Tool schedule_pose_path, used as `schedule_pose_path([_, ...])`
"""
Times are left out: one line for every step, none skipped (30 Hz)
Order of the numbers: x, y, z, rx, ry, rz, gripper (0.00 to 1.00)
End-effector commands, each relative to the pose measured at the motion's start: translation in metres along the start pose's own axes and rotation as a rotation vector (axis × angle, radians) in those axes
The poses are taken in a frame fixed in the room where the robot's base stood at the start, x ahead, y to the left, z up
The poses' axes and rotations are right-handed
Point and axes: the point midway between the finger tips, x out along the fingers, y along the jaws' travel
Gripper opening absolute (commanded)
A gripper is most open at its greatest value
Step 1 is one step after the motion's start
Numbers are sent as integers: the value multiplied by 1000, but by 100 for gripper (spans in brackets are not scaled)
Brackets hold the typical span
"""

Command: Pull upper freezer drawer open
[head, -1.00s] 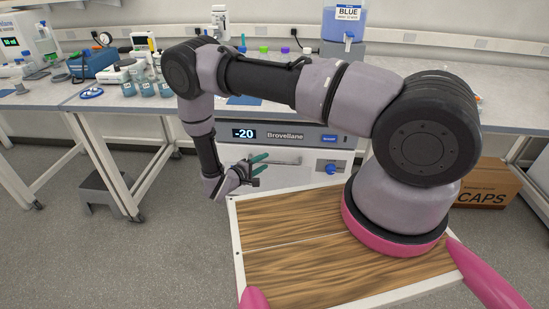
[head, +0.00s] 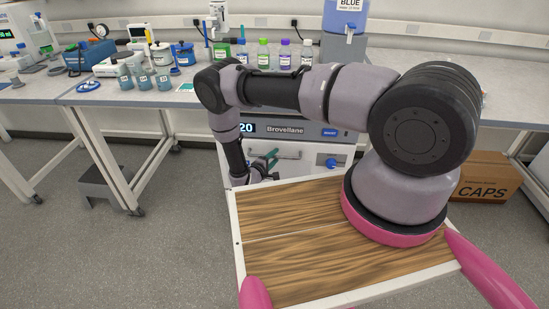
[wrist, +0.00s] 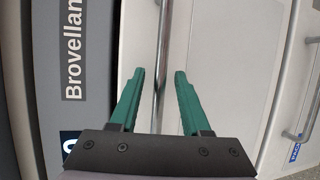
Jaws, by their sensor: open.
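The freezer (head: 338,146) stands under the bench, with a Brovellane panel (head: 285,130) above its upper drawer (head: 308,168). The drawer front looks closed. Its metal bar handle (head: 290,155) shows partly behind my gripper (head: 270,160). In the wrist view, my gripper (wrist: 158,75) is open, with two green fingers apart. The handle bar (wrist: 160,50) runs between the fingers in the picture, with gaps on both sides. I cannot tell how deep the bar sits between the fingertips. The wrist view is turned sideways, so the Brovellane panel (wrist: 75,50) is at its left.
A second handle (wrist: 308,90) with a blue label shows at the wrist view's right. A blue knob (head: 331,162) is on the freezer front. Bench legs (head: 105,165) and a grey step stool (head: 103,185) stand left; a CAPS carton (head: 485,180) stands right. Floor at left is open.

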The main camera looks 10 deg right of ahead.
Motion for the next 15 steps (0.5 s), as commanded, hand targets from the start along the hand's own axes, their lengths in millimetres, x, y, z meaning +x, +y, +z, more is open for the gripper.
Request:
schedule_pose_path([3, 0, 0, 0, 0, 0, 47])
schedule_pose_path([4, 0, 0, 0, 0, 0, 47])
schedule_pose_path([4, 0, 0, -1, 0, 0, 47])
schedule_pose_path([5, 0, 0, -1, 0, 0, 47])
schedule_pose_path([5, 0, 0, -1, 0, 0, 47])
schedule_pose_path([5, 0, 0, -1, 1, 0, 47])
schedule_pose_path([5, 0, 0, -1, 1, 0, 47])
schedule_pose_path([5, 0, 0, -1, 1, 0, 47])
schedule_pose_path([5, 0, 0, -1, 1, 0, 47])
schedule_pose_path([5, 0, 0, -1, 0, 0, 47])
schedule_pose_path([5, 0, 0, -1, 0, 0, 39])
schedule_pose_path([5, 0, 0, -1, 0, 0, 24])
schedule_pose_path([5, 0, 0, -1, 0, 0, 13])
schedule_pose_path([5, 0, 0, -1, 0, 0, 1])
schedule_pose_path([5, 0, 0, -1, 0, 0, 0])
